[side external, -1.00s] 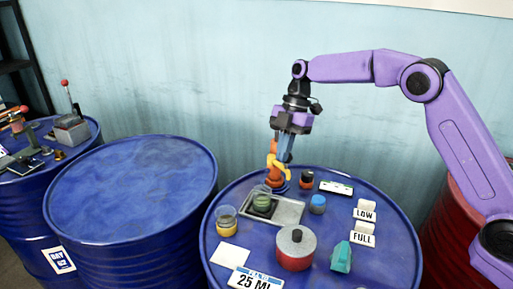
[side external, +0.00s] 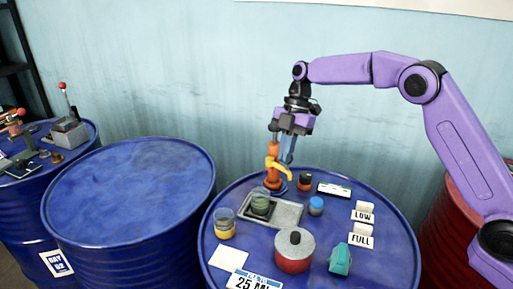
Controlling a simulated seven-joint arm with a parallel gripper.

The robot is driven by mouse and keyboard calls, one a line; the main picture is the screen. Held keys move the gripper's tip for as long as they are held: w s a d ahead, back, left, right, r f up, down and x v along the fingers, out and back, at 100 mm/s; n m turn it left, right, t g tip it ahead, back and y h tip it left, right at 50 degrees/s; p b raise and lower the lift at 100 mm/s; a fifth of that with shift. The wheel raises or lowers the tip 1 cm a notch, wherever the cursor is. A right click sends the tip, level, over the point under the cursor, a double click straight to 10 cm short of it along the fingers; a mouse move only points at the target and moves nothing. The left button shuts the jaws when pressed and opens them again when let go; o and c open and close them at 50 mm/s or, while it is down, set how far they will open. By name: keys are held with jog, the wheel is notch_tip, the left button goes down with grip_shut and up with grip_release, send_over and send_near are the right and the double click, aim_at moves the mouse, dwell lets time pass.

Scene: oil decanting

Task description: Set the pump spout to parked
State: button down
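The orange pump (side external: 274,151) stands upright at the back of the front blue drum. Its yellow spout (side external: 280,168) sticks out to the right and slightly down toward the camera. My gripper (side external: 282,153) points down at the top of the pump.
The left drum top (side external: 135,190) is clear.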

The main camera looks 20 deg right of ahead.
notch_tip(320, 180, up, 10)
jog(key=shift+s+a, duration=0.15)
jog(key=shift+a, duration=0.05)
dwell(0.7)
jog(key=shift+r, duration=0.1)
dwell(0.4)
